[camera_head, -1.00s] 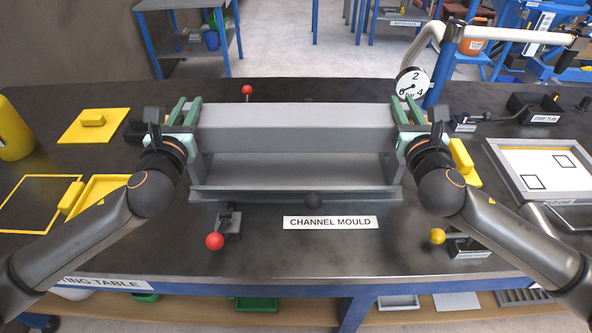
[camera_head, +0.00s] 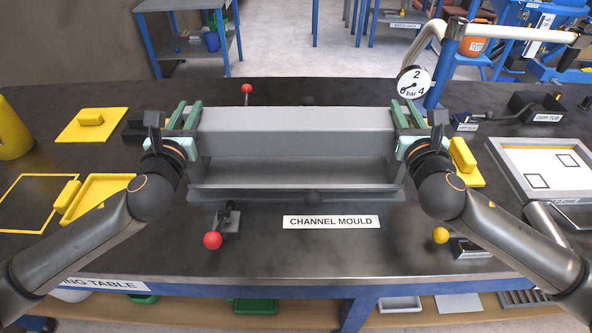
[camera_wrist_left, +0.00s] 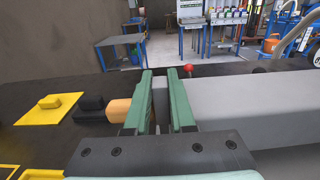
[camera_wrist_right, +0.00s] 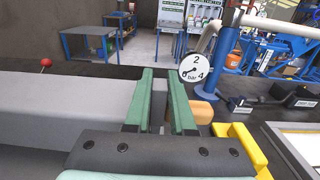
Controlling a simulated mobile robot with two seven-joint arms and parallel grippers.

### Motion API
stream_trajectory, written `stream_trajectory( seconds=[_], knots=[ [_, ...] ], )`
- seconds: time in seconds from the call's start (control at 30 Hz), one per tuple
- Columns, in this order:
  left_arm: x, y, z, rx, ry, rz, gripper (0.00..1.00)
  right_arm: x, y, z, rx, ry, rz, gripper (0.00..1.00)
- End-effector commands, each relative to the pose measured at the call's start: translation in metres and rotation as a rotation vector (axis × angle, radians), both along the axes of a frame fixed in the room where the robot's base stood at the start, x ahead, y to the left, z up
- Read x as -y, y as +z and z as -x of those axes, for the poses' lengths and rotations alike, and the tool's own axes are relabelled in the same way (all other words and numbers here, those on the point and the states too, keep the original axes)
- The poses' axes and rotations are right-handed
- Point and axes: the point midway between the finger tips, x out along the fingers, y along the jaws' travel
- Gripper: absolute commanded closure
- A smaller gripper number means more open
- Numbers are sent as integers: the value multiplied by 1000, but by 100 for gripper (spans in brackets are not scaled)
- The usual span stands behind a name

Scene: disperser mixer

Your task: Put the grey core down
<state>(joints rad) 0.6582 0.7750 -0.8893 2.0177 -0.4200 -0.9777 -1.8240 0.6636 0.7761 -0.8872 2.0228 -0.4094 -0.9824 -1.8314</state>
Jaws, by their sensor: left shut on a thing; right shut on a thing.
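The grey core (camera_head: 296,132) is a long grey bar lying crosswise in the head view, roughly level, above the rear of the channel mould (camera_head: 270,194). Its body also fills the right of the left wrist view (camera_wrist_left: 255,105) and the left of the right wrist view (camera_wrist_right: 70,100). My left gripper (camera_head: 184,115) is shut on its left end, my right gripper (camera_head: 408,113) on its right end. Green fingers clasp a narrow grey end piece on each side. The core hides the back of the mould, so I cannot tell whether its underside touches anything.
A red-knobbed clamp (camera_head: 213,240) and a yellow-knobbed lever (camera_head: 440,236) stand in front; another red knob (camera_head: 247,88) is behind. A yellow tray (camera_head: 105,190) lies left, a framed white tray (camera_head: 540,165) right. A pressure gauge (camera_head: 412,82) stands behind my right gripper.

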Motion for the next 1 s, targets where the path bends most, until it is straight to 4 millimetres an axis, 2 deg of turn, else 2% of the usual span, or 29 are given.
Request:
stream_trajectory(
  seconds=[0.33,0.37,0.6,0.87,1.0],
  knots=[
    [-2,-14,-1,9,6,-1,100,2,-13,-1,11,-5,1,100],
    [-2,-16,0,0,6,-1,74,2,-15,0,1,-5,1,74],
    [-1,-15,0,-1,3,-1,48,1,-15,0,0,-3,1,48],
    [0,-15,1,-1,1,0,48,0,-15,0,0,-1,0,48],
    [0,-15,10,-1,0,-1,48,0,-15,0,0,0,0,48]
  ],
)
